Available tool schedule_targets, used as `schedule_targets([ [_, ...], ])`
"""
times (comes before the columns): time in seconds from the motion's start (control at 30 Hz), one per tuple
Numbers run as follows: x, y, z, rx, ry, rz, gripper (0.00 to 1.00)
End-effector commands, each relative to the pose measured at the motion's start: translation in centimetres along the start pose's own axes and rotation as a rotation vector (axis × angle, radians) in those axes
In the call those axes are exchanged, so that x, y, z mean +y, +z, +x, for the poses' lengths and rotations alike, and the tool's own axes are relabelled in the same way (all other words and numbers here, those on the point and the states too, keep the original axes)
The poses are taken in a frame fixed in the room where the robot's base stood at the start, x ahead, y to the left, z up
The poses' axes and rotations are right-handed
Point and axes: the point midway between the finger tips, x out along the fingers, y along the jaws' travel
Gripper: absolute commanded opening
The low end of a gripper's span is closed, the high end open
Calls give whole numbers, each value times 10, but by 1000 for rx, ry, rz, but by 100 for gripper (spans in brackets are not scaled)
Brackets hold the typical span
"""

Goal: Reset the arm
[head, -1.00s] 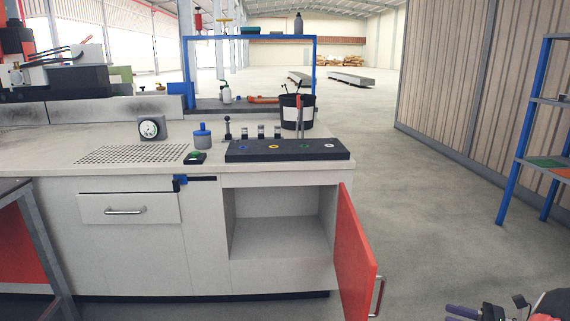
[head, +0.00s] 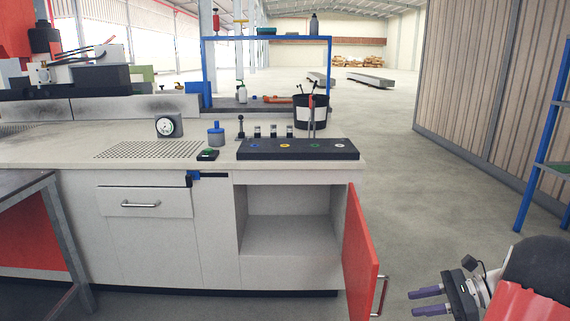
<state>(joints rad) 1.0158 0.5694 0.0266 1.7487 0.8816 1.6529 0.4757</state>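My gripper (head: 428,301) shows at the lower right of the head view, with two purple fingers pointing left. The fingers are apart with nothing between them. It is in front of the workbench, to the right of the open red cabinet door (head: 357,255) and its handle, with a small gap in the picture. Part of my arm shows at the right edge; the rest is out of frame.
The workbench (head: 75,140) carries a dark strip block (head: 298,149) with coloured rings, a dial gauge (head: 168,126), a blue-topped bottle (head: 216,134) and a black bucket (head: 311,112). The cabinet is open and empty. A blue shelf rack (head: 543,150) stands at right. Floor between is clear.

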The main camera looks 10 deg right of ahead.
Motion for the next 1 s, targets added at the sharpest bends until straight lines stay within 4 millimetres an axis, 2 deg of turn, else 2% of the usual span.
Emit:
schedule_targets([
  [0.03, 3, 21, 17, 53, 56, -61, 29],
  [0.2, 33, 81, 69, 264, 263, -322, 29],
  [0.4, 86, 135, 109, 491, 483, -704, 29],
  [0.53, 122, 160, 122, 620, 599, -984, 29],
  [0.7, 164, 181, 129, 762, 712, -1370, 29],
  [0.9, 193, 193, 128, 871, 770, -1729, 29],
  [1.0, 199, 195, 128, 898, 778, -1825, 29],
])
